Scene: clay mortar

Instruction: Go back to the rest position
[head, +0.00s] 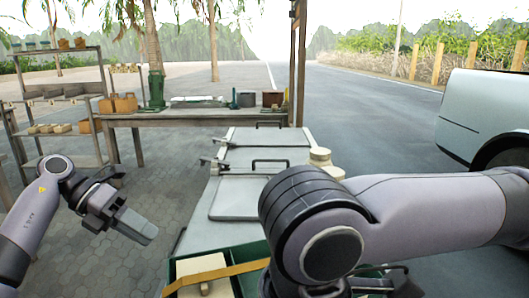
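My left gripper (135,225) hangs in the air over the paving at the left, clear of the table and its objects. Its fingers point down and to the right and look close together, but the gap between them cannot be made out. My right arm reaches in from the right across the front of the worktop. Its large wrist joint covers the middle front. My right gripper (385,284) shows only partly at the bottom edge, below the wrist, over or beside the green tray. Its fingertips are hidden.
A grey worktop (262,155) with dark handles runs ahead. A green tray (245,254) holds a pale block (203,272) and a yellow strap. Pale round pieces (322,162) stand at the right edge. A wooden bench (200,117), shelves (60,104) and a vehicle (485,115) stand around.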

